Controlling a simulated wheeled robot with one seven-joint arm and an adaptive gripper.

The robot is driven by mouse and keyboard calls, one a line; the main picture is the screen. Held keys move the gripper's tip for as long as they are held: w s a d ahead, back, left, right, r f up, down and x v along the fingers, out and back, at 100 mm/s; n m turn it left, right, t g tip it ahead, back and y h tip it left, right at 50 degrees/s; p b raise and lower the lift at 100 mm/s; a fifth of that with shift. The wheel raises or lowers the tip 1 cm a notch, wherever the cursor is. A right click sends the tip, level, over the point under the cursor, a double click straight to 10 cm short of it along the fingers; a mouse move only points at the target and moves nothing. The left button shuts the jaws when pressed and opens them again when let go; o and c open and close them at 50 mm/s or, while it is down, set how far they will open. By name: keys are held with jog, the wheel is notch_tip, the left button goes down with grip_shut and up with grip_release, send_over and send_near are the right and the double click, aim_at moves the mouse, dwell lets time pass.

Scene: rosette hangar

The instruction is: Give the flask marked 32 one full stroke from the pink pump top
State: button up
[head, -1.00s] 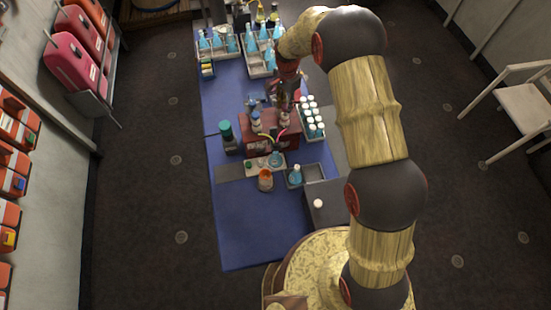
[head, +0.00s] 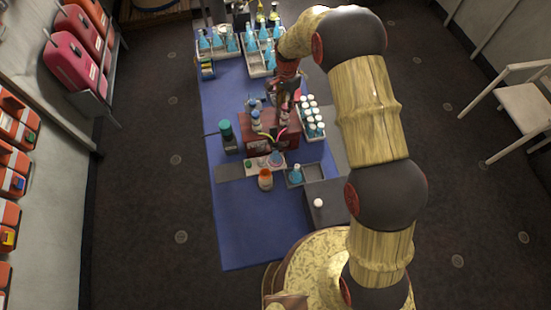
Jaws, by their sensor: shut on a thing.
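My gripper (head: 283,98) is at the back right of the dark red pump stand (head: 258,143), over one of its pumps. It is shut, seemingly on a pump top there; the fingers and arm hide that top, so its colour cannot be made out. Coloured tubes run from the pumps to the front of the stand. Another flask (head: 296,174), with blue liquid, stands in a grey tray to the right. No number is readable on either flask.
An orange-topped jar (head: 265,180) stands in front of the stand. A teal-capped bottle (head: 226,130) is at its left. A rack of white-capped vials (head: 312,122) is close on the right. Blue flasks fill racks behind. The blue table's front (head: 250,235) is clear.

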jog(key=shift+f+b, duration=0.3)
jog(key=shift+f, duration=0.3)
jog(key=o, duration=0.9)
jog(key=shift+c, duration=0.2)
jog(key=shift+r, duration=0.15)
jog(key=shift+r+p, duration=1.5)
jog(key=shift+r, duration=1.85)
